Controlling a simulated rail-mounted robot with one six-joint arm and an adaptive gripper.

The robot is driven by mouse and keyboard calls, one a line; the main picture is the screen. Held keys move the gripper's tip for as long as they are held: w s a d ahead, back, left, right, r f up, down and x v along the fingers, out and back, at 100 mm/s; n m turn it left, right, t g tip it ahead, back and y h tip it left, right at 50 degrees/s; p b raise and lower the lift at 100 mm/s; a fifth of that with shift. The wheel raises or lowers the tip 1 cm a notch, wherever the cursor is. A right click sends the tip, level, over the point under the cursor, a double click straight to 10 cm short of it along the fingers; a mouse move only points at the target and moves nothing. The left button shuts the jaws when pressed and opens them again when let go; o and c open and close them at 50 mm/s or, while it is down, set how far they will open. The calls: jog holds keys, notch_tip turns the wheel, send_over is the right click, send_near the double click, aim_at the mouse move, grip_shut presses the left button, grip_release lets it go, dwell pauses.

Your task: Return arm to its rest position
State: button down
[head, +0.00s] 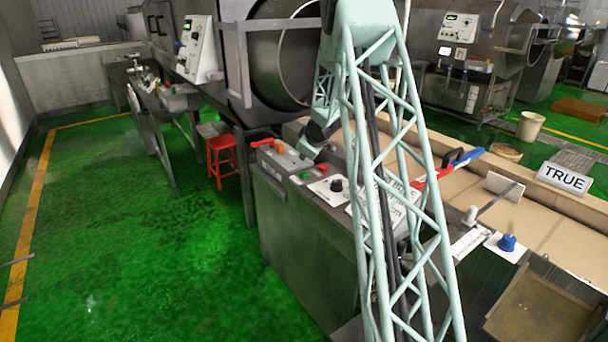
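My arm, a pale teal lattice, rises from the bottom of the head view to an elbow at the top. Its forearm comes down behind the upright lattice toward the control console (305,245). The arm's end, with my gripper (310,150), shows small and dark just above the console's back left part, near its buttons. The fingers are too small and partly hidden to tell whether they are open or shut. I see nothing clearly held. Whether the end touches the console cannot be told.
The console top has a black knob (336,185), a blue knob (507,242) and a red-and-blue handle (447,170). A large drum (285,60) stands behind, a red stool (222,160) left. Green floor (130,230) at left is clear.

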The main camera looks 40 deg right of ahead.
dwell(0.5)
jog(key=s+a+r+m+g+b, duration=0.1)
jog(key=s+a+r, duration=0.2)
jog(key=a+r, duration=0.45)
jog(key=s+a+r+m, duration=0.1)
jog(key=s+a+r, duration=0.3)
jog(key=a+r, duration=0.3)
jog(key=s+a+r+m+g+b, duration=0.1)
jog(key=s+a+r+b, duration=0.1)
jog(key=s+a+r, duration=1.05)
jog(key=s+a+r+m+g+y, duration=0.1)
jog(key=s+a+r+y, duration=0.1)
jog(key=s+a, duration=1.7)
jog(key=s+a+f, duration=0.1)
jog(key=s+a, duration=0.2)
jog(key=s, duration=0.5)
jog(key=s+a+f+g+y+b, duration=0.1)
jog(key=s+a+f, duration=0.1)
jog(key=s, duration=0.6)
jog(key=s+a+f+b, duration=0.1)
jog(key=s+a, duration=0.3)
jog(key=s, duration=0.4)
jog(key=shift+s+f+y, duration=0.25)
jog(key=shift+f+y, duration=0.05)
